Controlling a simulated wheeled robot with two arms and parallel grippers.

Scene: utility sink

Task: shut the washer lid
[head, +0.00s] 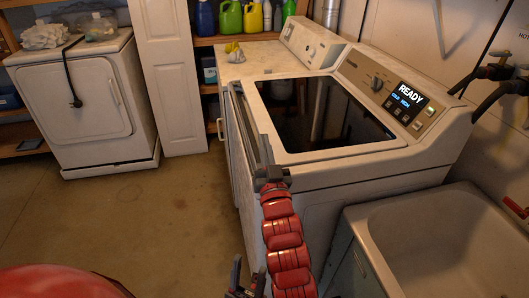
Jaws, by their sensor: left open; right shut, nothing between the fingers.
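The white washer (330,185) stands in the middle right of the head view, its display reading READY. Its lid, a dark glossy panel (325,118) in a pale frame, looks flat on top; I cannot tell whether a small gap remains under its edge. A dark bar (247,122) runs along the washer's front upper edge. My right gripper (270,178) is shut and empty at the near front corner of the washer top, by the end of this bar; contact is unclear. My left gripper (246,284) is open and low at the bottom edge, in front of the washer, partly cut off.
A utility sink (445,225) stands close on the washer's right. Another white machine (270,60) is behind the washer, with a yellow item (234,48) on it. A white dryer (85,105) stands at the far left. The floor (150,220) between is clear.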

